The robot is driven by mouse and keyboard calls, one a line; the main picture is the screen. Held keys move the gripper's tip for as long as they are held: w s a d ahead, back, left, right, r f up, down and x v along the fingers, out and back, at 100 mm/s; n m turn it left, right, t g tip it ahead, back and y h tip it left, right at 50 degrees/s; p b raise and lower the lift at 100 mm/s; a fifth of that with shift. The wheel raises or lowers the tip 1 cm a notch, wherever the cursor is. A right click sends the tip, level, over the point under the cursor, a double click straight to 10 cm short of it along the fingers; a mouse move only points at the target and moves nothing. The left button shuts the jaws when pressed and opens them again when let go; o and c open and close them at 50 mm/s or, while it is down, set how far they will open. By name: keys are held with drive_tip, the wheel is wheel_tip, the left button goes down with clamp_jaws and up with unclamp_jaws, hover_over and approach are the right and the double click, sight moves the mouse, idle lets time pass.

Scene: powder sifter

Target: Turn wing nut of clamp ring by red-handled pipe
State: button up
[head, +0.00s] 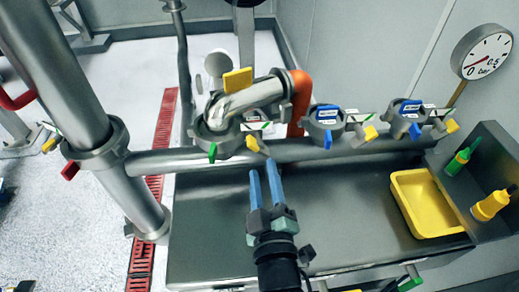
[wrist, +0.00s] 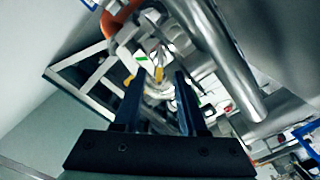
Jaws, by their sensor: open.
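A steel clamp ring (head: 215,140) sits around the pipe joint below the steel elbow, beside an orange-red pipe section (head: 298,100). A yellow wing nut (head: 253,144) shows on its right side and a green tab (head: 212,153) at its front. My gripper (head: 261,168) is open and empty, with its blue fingers pointing at the yellow wing nut from just in front. In the wrist view, a yellow piece (wrist: 159,74) shows between my fingertips (wrist: 158,80), and the orange-red pipe (wrist: 118,22) is at upper left. Contact cannot be told.
More clamps with blue tags (head: 326,114) and yellow nuts line the horizontal pipe (head: 290,150) to the right. A red handle (head: 18,100) is on the left pipe. A yellow tray (head: 428,205), bottles (head: 490,205) and a pressure gauge (head: 487,52) are at right.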

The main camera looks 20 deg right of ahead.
sight(259, 152)
drive_tip(key=shift+x, duration=2.9)
clamp_jaws()
